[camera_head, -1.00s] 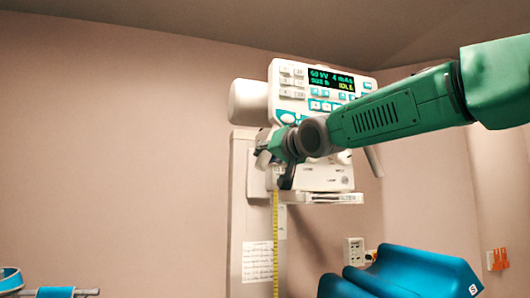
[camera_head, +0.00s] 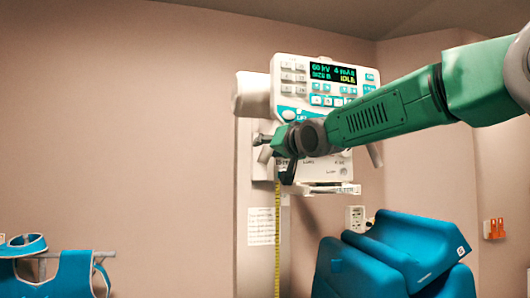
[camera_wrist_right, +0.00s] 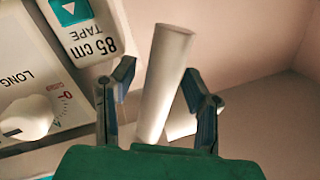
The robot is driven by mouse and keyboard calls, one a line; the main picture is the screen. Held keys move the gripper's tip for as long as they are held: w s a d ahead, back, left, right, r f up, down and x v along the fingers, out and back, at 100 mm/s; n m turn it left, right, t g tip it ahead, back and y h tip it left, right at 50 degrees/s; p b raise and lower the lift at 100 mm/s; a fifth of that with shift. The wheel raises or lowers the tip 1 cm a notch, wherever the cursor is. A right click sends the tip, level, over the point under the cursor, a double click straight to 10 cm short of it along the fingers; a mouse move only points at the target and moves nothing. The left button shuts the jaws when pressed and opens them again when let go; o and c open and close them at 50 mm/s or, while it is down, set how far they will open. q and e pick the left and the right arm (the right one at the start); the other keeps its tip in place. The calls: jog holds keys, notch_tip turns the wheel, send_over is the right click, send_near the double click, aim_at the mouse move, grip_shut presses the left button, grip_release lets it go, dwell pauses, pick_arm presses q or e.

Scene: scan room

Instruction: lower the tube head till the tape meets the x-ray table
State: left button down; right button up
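The tube head (camera_head: 300,90), a white box with a lit display reading 60 kV, 4 mAs and IDLE, is on a pale column in the head view. A yellow tape (camera_head: 277,245) hangs straight down below its left side; its lower end is out of frame. My right gripper (camera_head: 276,150) is at the tube head's lower left. In the right wrist view its two fingers (camera_wrist_right: 158,72) stand apart on either side of a cream handle (camera_wrist_right: 166,75), with a gap at the left finger. A label there reads 85 cm TAPE (camera_wrist_right: 92,42). I cannot see the x-ray table or my left gripper.
Blue padded shapes (camera_head: 395,262) stand below and right of the tube head. Blue aprons (camera_head: 75,272) hang on a rail at lower left. A notice (camera_head: 261,226) is on the column. A wall outlet (camera_head: 356,218) is behind. The wall at left is bare.

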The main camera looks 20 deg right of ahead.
jog(key=shift+s+d, duration=0.15)
jog(key=shift+s, duration=0.05)
jog(key=shift+w+f, duration=0.1)
jog(key=v, duration=0.7)
jog(key=shift+s+d, duration=0.2)
jog(key=shift+s, duration=0.1)
